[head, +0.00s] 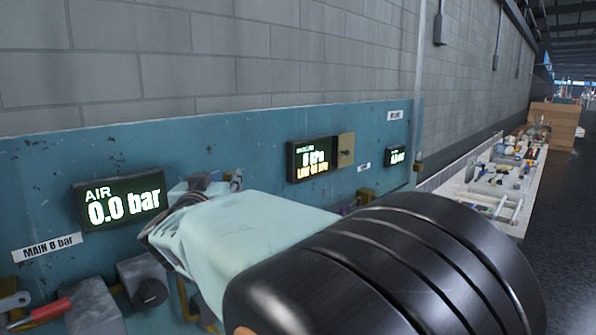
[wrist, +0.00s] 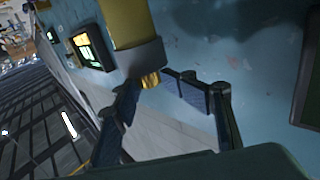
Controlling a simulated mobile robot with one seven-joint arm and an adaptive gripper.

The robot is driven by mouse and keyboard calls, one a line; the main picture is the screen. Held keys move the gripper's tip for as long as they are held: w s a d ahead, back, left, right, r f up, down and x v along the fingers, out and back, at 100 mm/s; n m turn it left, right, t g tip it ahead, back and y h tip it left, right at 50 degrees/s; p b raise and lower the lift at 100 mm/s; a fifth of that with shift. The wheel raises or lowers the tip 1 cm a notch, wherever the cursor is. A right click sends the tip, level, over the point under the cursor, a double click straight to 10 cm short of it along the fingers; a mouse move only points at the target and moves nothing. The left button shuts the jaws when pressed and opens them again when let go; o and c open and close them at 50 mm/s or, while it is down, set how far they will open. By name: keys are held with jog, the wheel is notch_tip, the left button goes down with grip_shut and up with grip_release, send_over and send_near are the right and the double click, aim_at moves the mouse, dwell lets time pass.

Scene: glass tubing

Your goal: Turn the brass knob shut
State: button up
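In the wrist view, a small ribbed brass knob (wrist: 150,80) sticks out of a grey collar at the end of a thick yellow-brass cylinder (wrist: 130,22). My gripper (wrist: 155,88) is open, with one finger on each side of the knob's end. Gaps show between the knob and the finger pads, so it does not look gripped. In the head view, my gripper (head: 172,222) is close to the blue panel, below and right of the AIR display. My own arm hides much of it there, and I cannot make out the knob in that view.
The blue panel (head: 230,150) carries an AIR display (head: 120,200) reading 0.0 bar and a second display (head: 312,160). A grey block with a black knob (head: 148,290) and a red-handled part (head: 40,312) sit at lower left. A cluttered bench (head: 478,200) runs along the wall at right.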

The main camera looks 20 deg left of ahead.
jog(key=s+a+p, duration=0.1)
jog(key=s+a, duration=0.2)
jog(key=s, duration=0.6)
jog(key=shift+s, duration=0.35)
dwell(0.8)
jog(key=v, duration=1.2)
jog(key=shift+r, duration=0.15)
